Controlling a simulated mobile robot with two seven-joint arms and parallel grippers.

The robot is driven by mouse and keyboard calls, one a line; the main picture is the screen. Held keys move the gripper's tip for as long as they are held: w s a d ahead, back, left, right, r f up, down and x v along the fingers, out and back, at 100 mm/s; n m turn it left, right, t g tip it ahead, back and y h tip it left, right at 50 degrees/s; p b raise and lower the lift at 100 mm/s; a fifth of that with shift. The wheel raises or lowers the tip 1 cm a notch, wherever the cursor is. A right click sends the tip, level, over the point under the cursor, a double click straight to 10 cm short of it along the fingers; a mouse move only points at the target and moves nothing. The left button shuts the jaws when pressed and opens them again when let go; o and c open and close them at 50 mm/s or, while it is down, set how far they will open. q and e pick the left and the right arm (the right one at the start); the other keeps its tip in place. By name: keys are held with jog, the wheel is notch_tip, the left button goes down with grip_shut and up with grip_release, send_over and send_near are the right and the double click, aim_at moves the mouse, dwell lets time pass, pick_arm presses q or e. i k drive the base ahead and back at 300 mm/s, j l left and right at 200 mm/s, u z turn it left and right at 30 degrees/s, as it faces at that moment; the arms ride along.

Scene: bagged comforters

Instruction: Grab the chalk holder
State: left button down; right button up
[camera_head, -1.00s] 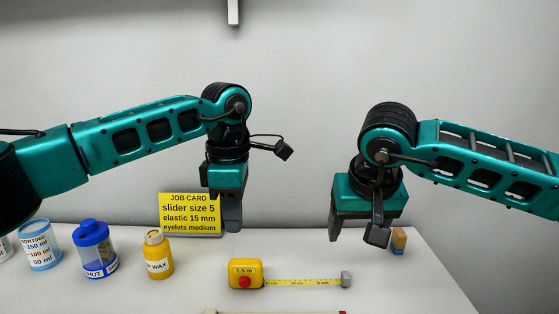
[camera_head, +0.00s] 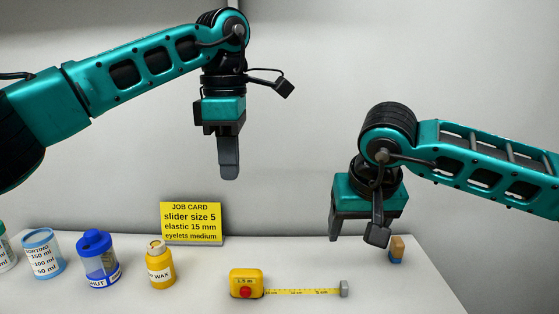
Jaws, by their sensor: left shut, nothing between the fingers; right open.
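A small tan-and-blue piece (camera_head: 397,249), which may be the chalk holder, stands near the right edge of the table. Its tan part is on top and its blue part below. My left gripper (camera_head: 229,172) is shut and empty, pointing down in front of the wall, above and right of the job card.
A yellow job card (camera_head: 191,222) stands at the back of the white table (camera_head: 200,297). A yellow tape measure (camera_head: 246,283) lies with its tape out to the right. A wax bottle (camera_head: 160,265), a blue-lidded jar (camera_head: 97,262) and a sorting cup (camera_head: 43,254) stand at left.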

aim_at(397, 247)
jog(key=k+l, duration=0.3)
jog(key=k, duration=0.15)
jog(key=k+l, duration=0.3)
jog(key=k, duration=0.15)
jog(key=k+l, duration=0.25)
jog(key=k, duration=0.25)
